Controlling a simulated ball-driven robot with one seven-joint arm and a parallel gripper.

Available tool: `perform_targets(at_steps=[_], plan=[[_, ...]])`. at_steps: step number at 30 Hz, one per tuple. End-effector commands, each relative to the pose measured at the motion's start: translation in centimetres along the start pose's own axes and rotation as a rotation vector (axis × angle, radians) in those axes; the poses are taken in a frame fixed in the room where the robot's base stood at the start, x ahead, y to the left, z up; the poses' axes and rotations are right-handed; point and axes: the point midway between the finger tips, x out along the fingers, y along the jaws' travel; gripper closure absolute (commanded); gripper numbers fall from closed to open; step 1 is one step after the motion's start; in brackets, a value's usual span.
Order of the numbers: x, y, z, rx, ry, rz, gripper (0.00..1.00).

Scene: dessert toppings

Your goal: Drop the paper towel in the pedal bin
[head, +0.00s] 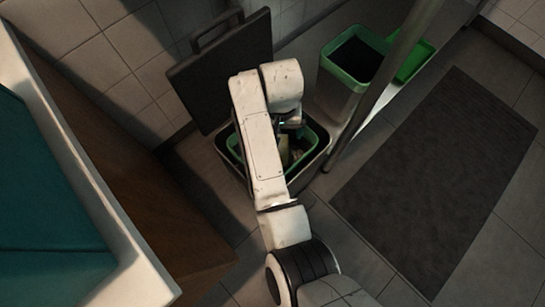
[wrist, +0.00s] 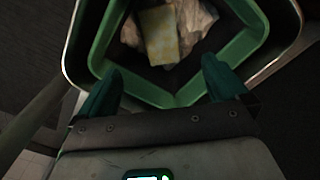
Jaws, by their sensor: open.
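The pedal bin (head: 318,163) stands on the floor with its dark lid (head: 222,75) tipped up and open. Its green inner rim (wrist: 263,45) frames the lower part of the opening in the wrist view. A pale yellow patterned piece (wrist: 159,37), which looks like the paper towel, lies inside the bin beside crumpled pale paper (wrist: 197,20). My gripper (wrist: 160,84) is over the near edge of the opening. Its two teal fingers are wide apart with nothing between them. In the head view my arm hides part of the bin.
A second grey bin (head: 340,92) with a green rim and an open green lid (head: 414,62) stands at the back right. A slanting metal post (head: 378,85) passes close to the pedal bin's right. A dark mat (head: 435,180) covers the right floor. A white-edged counter (head: 90,180) is at left.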

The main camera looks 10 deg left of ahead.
Motion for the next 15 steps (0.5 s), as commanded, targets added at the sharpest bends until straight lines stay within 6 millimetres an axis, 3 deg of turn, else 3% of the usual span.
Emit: perform_targets(at_steps=[5,15], plan=[[-0.7,0.0,0.0,0.0,0.001,0.0,0.0],[-6.9,0.0,-0.1,0.001,0.003,-0.001,0.0]])
